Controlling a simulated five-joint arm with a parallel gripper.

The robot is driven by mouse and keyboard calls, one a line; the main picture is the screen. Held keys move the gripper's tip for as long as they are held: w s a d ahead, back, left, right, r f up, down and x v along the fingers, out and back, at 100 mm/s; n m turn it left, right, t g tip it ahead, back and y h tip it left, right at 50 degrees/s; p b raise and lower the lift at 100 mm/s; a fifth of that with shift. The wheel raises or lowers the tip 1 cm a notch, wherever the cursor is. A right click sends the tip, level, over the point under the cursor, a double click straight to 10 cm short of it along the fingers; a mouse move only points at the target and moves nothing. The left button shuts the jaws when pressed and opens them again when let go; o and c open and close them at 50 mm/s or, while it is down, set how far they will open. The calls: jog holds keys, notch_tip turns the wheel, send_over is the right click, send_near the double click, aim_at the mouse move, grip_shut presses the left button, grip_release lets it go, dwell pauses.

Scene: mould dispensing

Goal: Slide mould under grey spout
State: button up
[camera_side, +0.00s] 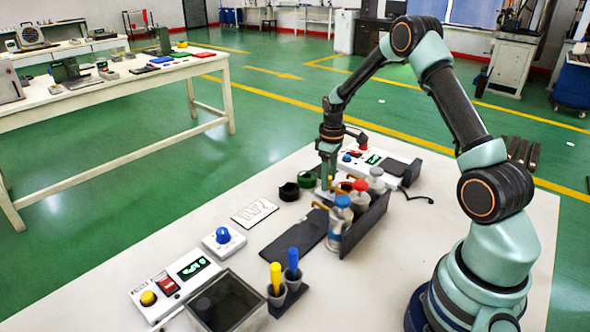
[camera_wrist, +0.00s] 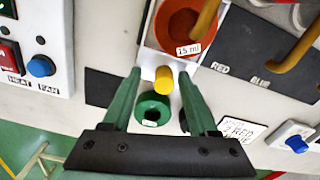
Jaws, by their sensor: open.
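The mould (camera_wrist: 172,24) has a white rim, a red round interior, a "15 ml" tag and a yellow handle peg (camera_wrist: 163,82). In the wrist view, a yellow-orange spout (camera_wrist: 206,18) overlaps the right of its cavity. The mould lies left of the RED and BLUE labels on the dark mat. The grey-capped bottle (camera_side: 376,180) stands at the far end of the bottle row in the side view, its spout hard to make out there. My gripper (camera_wrist: 159,74) is open, with green fingers on either side of the peg. In the side view, my gripper (camera_side: 327,182) mostly hides the mould.
Red-capped (camera_side: 360,187) and blue-capped (camera_side: 342,207) bottles stand nearer. A green ring (camera_wrist: 152,110) lies below the peg, beside a black cup (camera_side: 289,191). The HEAT/FAN box (camera_wrist: 40,65) is left. A recipe card (camera_side: 255,212) and blue-knob box (camera_side: 223,241) lie on the table.

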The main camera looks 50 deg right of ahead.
notch_tip(320, 180, up, 12)
dwell(0.5)
jog(key=s+a+r+m+t, duration=0.1)
jog(key=s+a+r+t, duration=0.3)
jog(key=a+r, duration=0.6)
jog(key=s+a+m+t, duration=0.1)
jog(key=s+a, duration=0.9)
jog(key=shift+s+a+r+m+t, duration=0.15)
jog(key=shift+a+r+m+t, duration=0.15)
jog(key=shift+r, duration=0.1)
